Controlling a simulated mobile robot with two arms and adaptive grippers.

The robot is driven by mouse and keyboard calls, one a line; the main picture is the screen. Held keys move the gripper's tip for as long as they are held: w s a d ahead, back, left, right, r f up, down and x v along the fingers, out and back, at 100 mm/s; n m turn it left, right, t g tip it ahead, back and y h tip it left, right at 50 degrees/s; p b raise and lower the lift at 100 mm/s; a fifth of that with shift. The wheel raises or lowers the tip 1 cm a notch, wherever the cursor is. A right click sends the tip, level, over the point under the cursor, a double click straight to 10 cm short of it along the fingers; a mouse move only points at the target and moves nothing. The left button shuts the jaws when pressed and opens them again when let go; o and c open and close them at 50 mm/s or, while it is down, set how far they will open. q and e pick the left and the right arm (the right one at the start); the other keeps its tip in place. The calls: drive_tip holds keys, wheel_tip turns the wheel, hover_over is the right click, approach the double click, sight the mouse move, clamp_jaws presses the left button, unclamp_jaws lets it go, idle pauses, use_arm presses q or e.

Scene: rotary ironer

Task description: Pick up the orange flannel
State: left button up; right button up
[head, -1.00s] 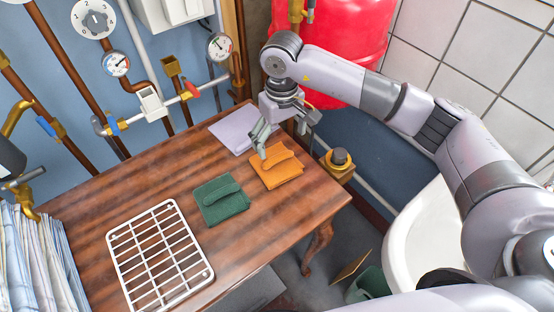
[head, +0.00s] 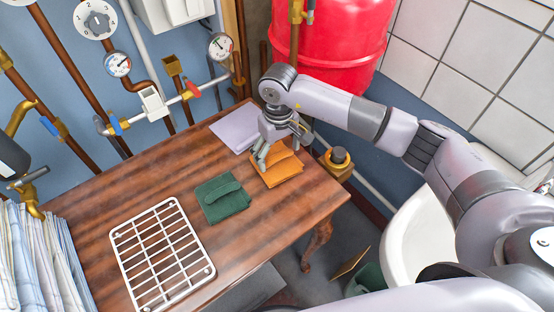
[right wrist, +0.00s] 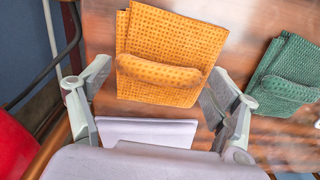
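The orange flannel (head: 284,172) lies folded on the wooden table, near its right edge. In the right wrist view the orange flannel (right wrist: 170,55) has a raised, rolled fold across its near part. My right gripper (head: 262,160) is over the flannel's left part in the head view. In the right wrist view the right gripper's fingers (right wrist: 158,105) are spread wide, one on each side of the flannel's fold, with nothing held. Whether they touch the cloth cannot be told. My left gripper is not in view.
A green folded flannel (head: 222,197) lies left of the orange one, with a white wire rack (head: 160,252) nearer. A lilac cloth (head: 236,128) lies behind. A brass fitting (head: 338,162) stands beside the table's right edge. Pipes and gauges line the back wall.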

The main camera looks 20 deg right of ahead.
drive_tip(key=c, duration=0.7)
drive_tip(key=shift+r, duration=0.1)
